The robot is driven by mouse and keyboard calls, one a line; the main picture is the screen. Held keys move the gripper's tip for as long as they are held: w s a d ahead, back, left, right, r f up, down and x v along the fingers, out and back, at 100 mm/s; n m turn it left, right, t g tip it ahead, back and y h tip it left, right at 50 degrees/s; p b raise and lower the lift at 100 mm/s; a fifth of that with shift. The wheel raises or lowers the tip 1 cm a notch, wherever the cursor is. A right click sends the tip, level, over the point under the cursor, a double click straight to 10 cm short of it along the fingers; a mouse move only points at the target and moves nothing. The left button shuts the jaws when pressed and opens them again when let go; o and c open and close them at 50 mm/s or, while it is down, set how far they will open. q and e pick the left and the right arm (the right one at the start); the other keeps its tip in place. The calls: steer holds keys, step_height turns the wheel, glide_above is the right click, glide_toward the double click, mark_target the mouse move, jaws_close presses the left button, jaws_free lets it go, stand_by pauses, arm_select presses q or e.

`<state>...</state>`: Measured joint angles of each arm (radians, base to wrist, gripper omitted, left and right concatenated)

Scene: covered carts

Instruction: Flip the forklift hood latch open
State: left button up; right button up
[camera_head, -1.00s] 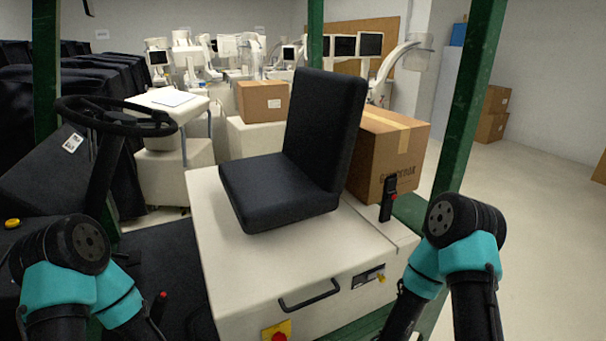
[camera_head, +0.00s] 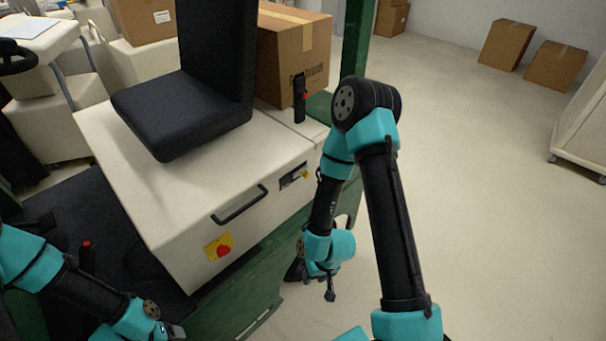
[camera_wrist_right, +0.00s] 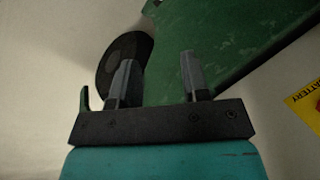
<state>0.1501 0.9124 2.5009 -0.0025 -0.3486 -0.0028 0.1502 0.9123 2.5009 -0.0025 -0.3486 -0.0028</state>
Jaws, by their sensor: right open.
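The forklift hood (camera_head: 170,170) is a white box cover under the black seat. The latch (camera_head: 293,177) looks like a small dark recessed plate with a yellow piece at its right end, on the front face near the right corner. My right gripper (camera_head: 330,291) hangs below and slightly right of the latch, apart from it, beside the green chassis. In the right wrist view its two fingers (camera_wrist_right: 157,78) are spread and empty; the latch is not visible there. My left gripper (camera_head: 172,331) is at the bottom edge, left of the hood front; its jaws are unclear.
A black handle (camera_head: 240,205) and a red button on a yellow plate (camera_head: 219,248) are on the hood front. A black lever (camera_head: 300,98) stands behind the latch. A green post (camera_head: 357,45) rises at the right. Open floor (camera_head: 480,200) lies to the right.

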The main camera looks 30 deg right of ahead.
steer(key=shift+w+d, duration=0.15)
steer(key=shift+w, duration=0.2)
steer(key=c, duration=0.3)
steer(key=shift+n+t, duration=0.3)
steer(key=shift+n, duration=0.1)
steer(key=w+d+r, duration=0.1)
steer(key=w, duration=0.1)
steer(key=w+d+r, duration=0.1)
steer(key=w, duration=0.2)
steer(key=w+d+r, duration=0.1)
steer(key=w+d, duration=0.1)
steer(key=w, duration=0.1)
jaws_close()
steer(key=w+d+r+n, duration=0.1)
steer(key=w+d+r, duration=0.4)
steer(key=r, duration=0.4)
steer(key=w+d+r+n+t, duration=0.1)
steer(key=w+d+r, duration=0.4)
steer(key=r, duration=0.4)
steer(key=w+d+r+n+y, duration=0.1)
steer(key=w+d+r, duration=0.4)
steer(key=r, duration=0.4)
steer(key=shift+w+d+r+n+t, duration=0.2)
steer(key=shift+w+d+n+t, duration=0.15)
steer(key=shift+d, duration=0.3)
